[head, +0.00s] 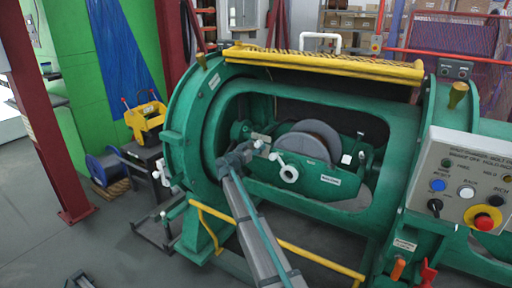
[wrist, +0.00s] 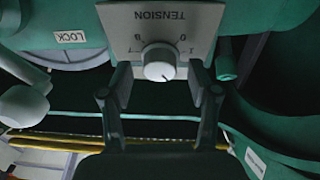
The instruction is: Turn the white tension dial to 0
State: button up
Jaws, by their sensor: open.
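The white tension dial (wrist: 159,62) is a round knob on a light grey plate (wrist: 198,20) marked TENSION, which appears upside down in the wrist view. A small dark mark on the knob's face points to the picture's lower right. A 0 is printed at the plate's right, with other marks partly cut off or hard to read. My gripper (wrist: 160,76) is open, with one finger on each side of the dial and a gap to both. In the head view my gripper (head: 246,150) is at the plate inside the green cradle; the dial is too small to make out there.
The green frame (head: 205,125) surrounds the opening, with a yellow guard (head: 330,62) above and a yellow rail (head: 320,260) in front. A LOCK label (wrist: 71,37) is beside the plate.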

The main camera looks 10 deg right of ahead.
jog(key=shift+w+d, duration=0.2)
jog(key=c, duration=1.2)
jog(key=shift+o, duration=0.2)
jog(key=shift+f+n+b, duration=0.1)
jog(key=shift+n+b, duration=0.2)
